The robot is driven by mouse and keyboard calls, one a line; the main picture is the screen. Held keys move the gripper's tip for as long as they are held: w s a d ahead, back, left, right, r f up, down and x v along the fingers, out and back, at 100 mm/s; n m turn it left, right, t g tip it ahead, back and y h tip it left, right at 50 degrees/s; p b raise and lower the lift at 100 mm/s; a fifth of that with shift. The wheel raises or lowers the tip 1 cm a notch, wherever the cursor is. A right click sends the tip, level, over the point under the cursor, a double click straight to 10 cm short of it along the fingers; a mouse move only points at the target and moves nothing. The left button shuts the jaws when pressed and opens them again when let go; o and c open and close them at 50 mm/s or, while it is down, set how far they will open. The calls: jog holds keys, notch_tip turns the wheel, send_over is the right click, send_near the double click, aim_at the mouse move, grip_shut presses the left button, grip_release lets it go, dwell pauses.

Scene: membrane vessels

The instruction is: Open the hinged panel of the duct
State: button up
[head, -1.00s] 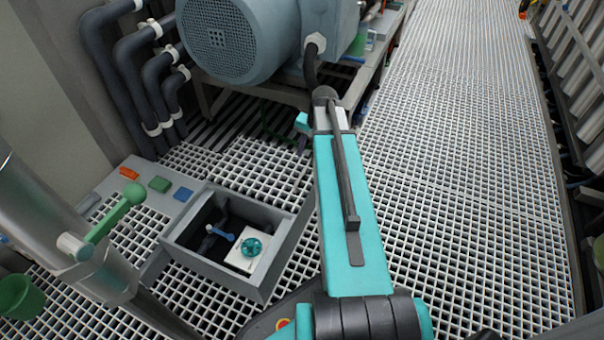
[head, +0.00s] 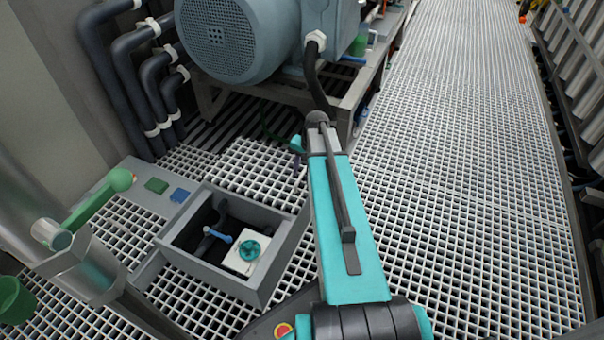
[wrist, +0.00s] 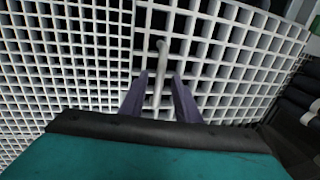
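The hinged panel (head: 250,168) looks like a raised-looking white grating section in the floor, left of my arm in the head view. In the wrist view the panel (wrist: 225,70) fills the middle and right, with a pale bar-like handle (wrist: 161,70). My gripper (wrist: 160,82) has two purple fingers apart, one on each side of the handle, with gaps visible between. I cannot tell whether the fingers reach down to the handle's height. In the head view my gripper (head: 297,160) is mostly hidden behind my arm, at the panel's right edge.
An open grey box (head: 172,250) with a teal valve wheel and blue lever stands in front of the panel. A green lever (head: 100,196) on a pipe is at left. A large blue-grey motor (head: 235,40) stands behind. Open grating walkway (head: 460,170) lies at right.

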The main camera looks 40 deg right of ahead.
grip_shut()
jog(key=shift+r, duration=0.15)
